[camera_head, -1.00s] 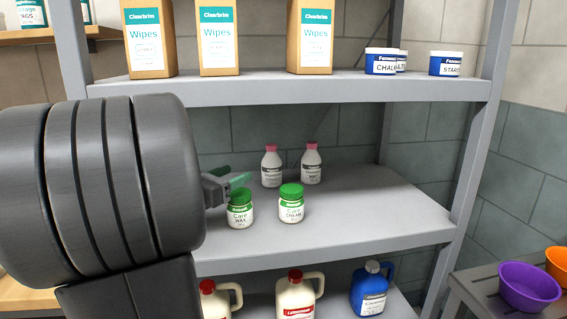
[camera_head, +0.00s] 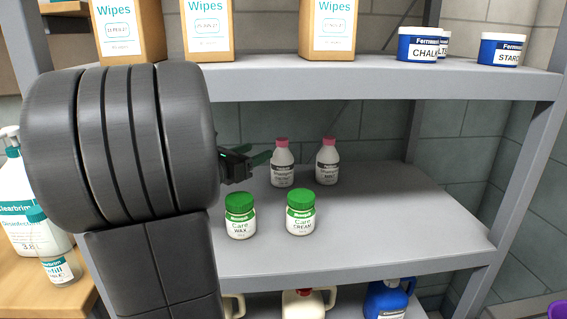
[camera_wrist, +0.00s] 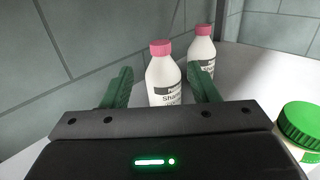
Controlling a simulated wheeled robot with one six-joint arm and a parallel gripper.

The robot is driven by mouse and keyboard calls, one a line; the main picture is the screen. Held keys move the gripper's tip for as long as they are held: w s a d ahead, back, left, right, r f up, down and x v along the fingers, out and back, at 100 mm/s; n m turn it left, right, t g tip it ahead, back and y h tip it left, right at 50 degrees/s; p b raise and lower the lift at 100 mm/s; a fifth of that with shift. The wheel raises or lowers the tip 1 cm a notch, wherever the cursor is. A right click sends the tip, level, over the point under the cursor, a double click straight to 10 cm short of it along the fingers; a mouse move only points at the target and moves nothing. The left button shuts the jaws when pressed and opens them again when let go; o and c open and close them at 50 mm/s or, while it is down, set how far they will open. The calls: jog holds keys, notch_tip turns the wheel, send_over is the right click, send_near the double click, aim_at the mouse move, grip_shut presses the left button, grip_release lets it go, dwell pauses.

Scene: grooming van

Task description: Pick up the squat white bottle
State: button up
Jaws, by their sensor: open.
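Two small white bottles with pink caps stand upright at the back of the middle shelf, the left one (camera_head: 282,165) and the right one (camera_head: 327,163). My gripper (camera_head: 258,160) is beside the left bottle, on its left in the head view. In the wrist view my open gripper (camera_wrist: 161,86) has green fingers on either side of the left bottle (camera_wrist: 164,74) as seen. The bottle's lower part is hidden by the gripper body, and I cannot tell whether the fingers reach around it. The right bottle (camera_wrist: 203,50) stands behind, past the right finger.
Green-lidded jars, Care Wax (camera_head: 240,217) and Care Cream (camera_head: 300,213), stand at the front of the middle shelf (camera_head: 400,225). The upper shelf (camera_head: 350,80) holds Wipes boxes and blue tubs. Jugs stand below. The shelf's right part is clear.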

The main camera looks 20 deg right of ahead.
aim_at(278, 142)
jog(key=p+x, duration=0.3)
jog(key=x, duration=0.8)
jog(key=shift+d+p, duration=0.2)
jog(key=shift+p, duration=0.2)
jog(key=shift+r, duration=0.1)
grip_shut()
